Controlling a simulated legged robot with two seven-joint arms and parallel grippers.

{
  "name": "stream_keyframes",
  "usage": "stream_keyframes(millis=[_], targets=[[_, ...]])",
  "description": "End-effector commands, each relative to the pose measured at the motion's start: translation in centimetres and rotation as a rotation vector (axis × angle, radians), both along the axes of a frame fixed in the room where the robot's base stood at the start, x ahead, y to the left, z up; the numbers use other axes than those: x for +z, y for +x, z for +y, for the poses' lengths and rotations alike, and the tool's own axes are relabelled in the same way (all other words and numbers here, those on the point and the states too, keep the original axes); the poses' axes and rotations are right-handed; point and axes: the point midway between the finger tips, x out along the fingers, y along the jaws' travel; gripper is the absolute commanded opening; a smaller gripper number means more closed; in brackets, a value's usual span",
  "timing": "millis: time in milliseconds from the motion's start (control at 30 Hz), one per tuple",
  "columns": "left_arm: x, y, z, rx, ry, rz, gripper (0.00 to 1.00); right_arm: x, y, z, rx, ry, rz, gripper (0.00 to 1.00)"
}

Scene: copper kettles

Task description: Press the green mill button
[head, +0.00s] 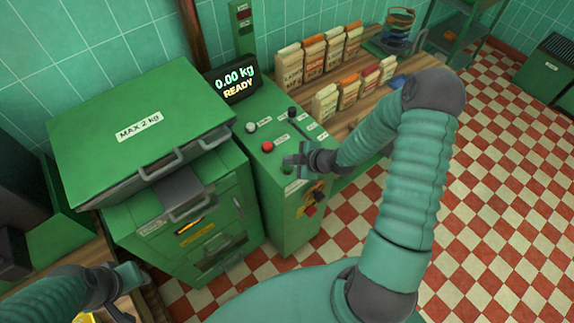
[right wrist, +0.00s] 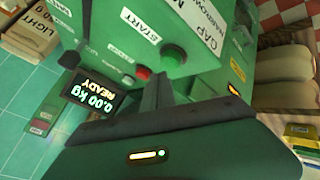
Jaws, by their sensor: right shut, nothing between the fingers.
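The green button (right wrist: 172,56) sits on the green mill panel beside a red button (right wrist: 142,72), with a START label (right wrist: 146,26) close by in the right wrist view. In the head view the red button (head: 267,146) is clear, while my right gripper largely covers the spot of the green one. My right gripper (head: 291,161) is shut and empty, its tips just over the panel at the green button; the tips (right wrist: 172,80) also show in the right wrist view. I cannot tell whether they touch it. My left gripper (head: 132,292) is open at the lower left.
A display (head: 235,84) reads 0.00 kg READY. A grey knob (head: 250,127) and a black lever (head: 293,111) stand on the panel near my right gripper. Paper bags (head: 325,103) line the wooden counter behind. A green cabinet marked MAX 2 kg (head: 90,127) stands left.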

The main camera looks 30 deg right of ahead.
Motion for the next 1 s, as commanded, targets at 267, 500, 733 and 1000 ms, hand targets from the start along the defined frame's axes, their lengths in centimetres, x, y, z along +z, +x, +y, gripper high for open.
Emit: stream_keyframes(millis=[267,500,733,1000], targets=[[0.00,0.00,0.00,0.000,0.000,0.000,0.36,-0.02,0.01,-0.05,0.000,0.000,0.000,0.00],[0.00,0.00,0.00,0.000,0.000,0.000,0.36,-0.02,0.00,-0.06,-0.001,0.001,0.000,0.00],[0.00,0.00,0.00,0.000,0.000,0.000,0.36,-0.02,0.01,-0.05,0.000,0.000,0.000,0.00],[-0.64,0.00,0.00,0.000,0.000,0.000,0.36,-0.71,-0.09,0.02,0.000,0.000,0.001,0.00]])
